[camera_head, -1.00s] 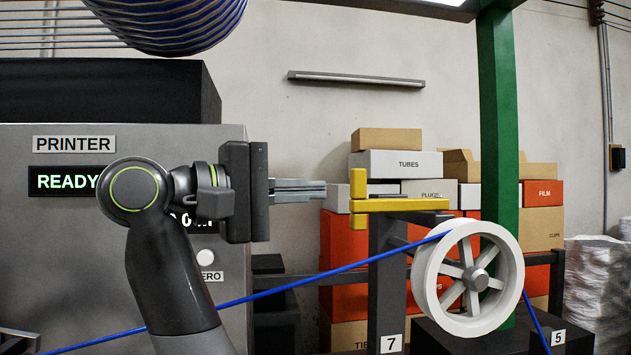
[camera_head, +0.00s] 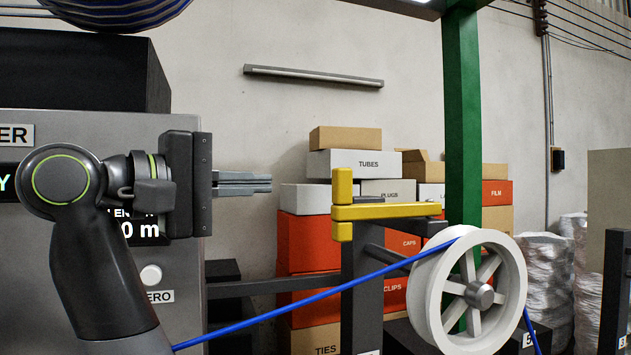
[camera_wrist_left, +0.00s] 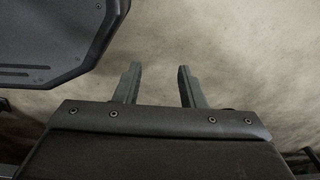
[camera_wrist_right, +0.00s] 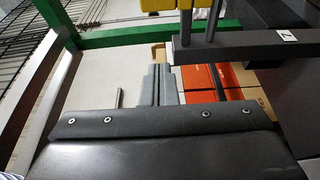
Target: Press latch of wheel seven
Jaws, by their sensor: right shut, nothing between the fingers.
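The white spoked wheel (camera_head: 427,290) stands at right in the head view, with the blue cable (camera_head: 290,301) running over its top. Left of it, a yellow latch (camera_head: 385,212) with a short upright end piece sits on a dark post (camera_head: 361,290). My right gripper (camera_head: 270,182) is shut and empty, left of the latch and apart from it, about level with its upright end. In the right wrist view its fingers (camera_wrist_right: 160,84) are together, and yellow latch parts (camera_wrist_right: 160,5) show at the top edge. My left gripper (camera_wrist_left: 158,80) is open and empty in the left wrist view.
Stacked boxes (camera_head: 310,240) and a green post (camera_head: 462,120) stand behind the latch and wheel. A dark rail (camera_head: 270,286) runs behind the cable. The space between my fingertips and the latch is clear.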

